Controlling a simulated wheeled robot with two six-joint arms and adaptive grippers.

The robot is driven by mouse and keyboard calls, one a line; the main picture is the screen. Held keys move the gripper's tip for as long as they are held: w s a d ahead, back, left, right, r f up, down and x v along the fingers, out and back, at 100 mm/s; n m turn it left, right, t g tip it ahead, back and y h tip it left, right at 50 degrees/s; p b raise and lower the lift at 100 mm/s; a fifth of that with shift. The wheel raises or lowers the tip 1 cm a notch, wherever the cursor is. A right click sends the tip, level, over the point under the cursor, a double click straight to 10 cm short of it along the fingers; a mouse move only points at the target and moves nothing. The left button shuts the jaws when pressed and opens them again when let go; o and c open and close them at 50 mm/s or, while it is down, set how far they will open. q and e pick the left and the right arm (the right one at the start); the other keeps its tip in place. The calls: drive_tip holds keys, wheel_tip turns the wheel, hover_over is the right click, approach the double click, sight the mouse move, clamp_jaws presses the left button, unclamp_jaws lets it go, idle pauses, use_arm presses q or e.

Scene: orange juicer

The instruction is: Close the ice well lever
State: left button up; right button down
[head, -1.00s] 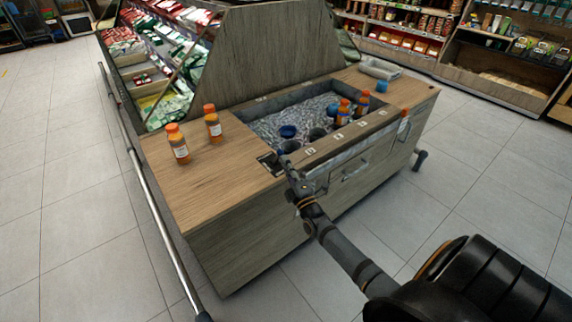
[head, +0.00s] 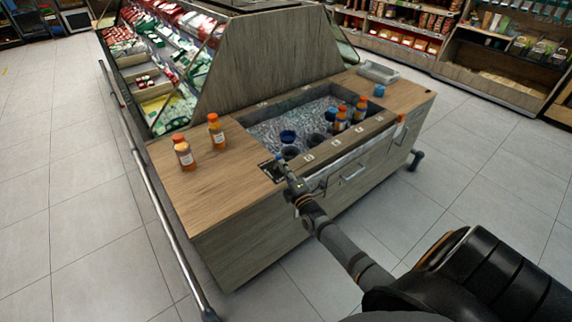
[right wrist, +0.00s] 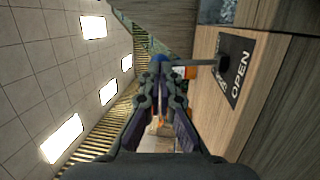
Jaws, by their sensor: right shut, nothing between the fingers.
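The ice well lever is a thin metal rod (right wrist: 196,62) standing out from a black plate (right wrist: 237,70) marked OPEN, in the right wrist view. In the head view the plate (head: 268,170) lies on the wooden counter at the near left corner of the ice well (head: 265,133). My right gripper (head: 282,163) is shut and empty, right beside the plate. In the right wrist view its fingertips (right wrist: 160,66) are at the rod's free end; I cannot tell whether they touch it. My left gripper is not in view.
Two orange juice bottles (head: 184,153) stand on the counter left of the well. More bottles (head: 341,118) and dark blue cups (head: 288,137) stand in the ice. A grey tray (head: 378,72) lies at the back right. A metal rail (head: 160,215) runs along the left side.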

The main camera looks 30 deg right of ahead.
drive_tip(key=w+r+n+g+p, duration=0.1)
drive_tip(key=w+r+g+p, duration=0.3)
drive_tip(key=p, duration=1.2)
drive_tip(key=shift+w+a+r+g+y, duration=0.25)
drive_tip(key=shift+w+g, duration=0.5)
drive_tip(key=shift+g, duration=0.65)
drive_tip(key=shift+p, duration=0.35)
